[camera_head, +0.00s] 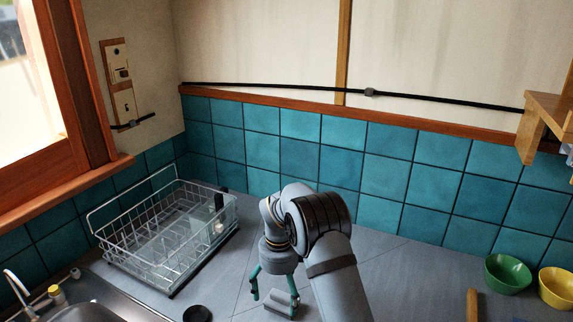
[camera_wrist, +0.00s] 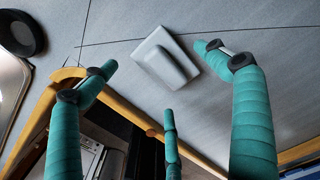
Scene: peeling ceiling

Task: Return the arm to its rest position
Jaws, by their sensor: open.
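My gripper (camera_head: 274,290) hangs from the grey arm over the counter, at the lower middle of the head view. Its teal fingers are spread apart with nothing between them; they also show in the wrist view (camera_wrist: 165,100). A light grey block-like object with a raised top (camera_wrist: 165,58) lies on the counter beyond the fingertips in the wrist view. In the head view this grey object (camera_head: 283,303) is by the fingers and partly hidden by them. I cannot tell whether the fingers touch it.
A wire dish rack (camera_head: 150,250) stands left of the arm, beside the sink (camera_head: 90,308). A black round object (camera_head: 196,314) is at the front. Green (camera_head: 507,274) and yellow (camera_head: 557,288) bowls stand at right, near a wooden stick (camera_head: 472,305). A wooden shelf (camera_head: 540,120) juts out above.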

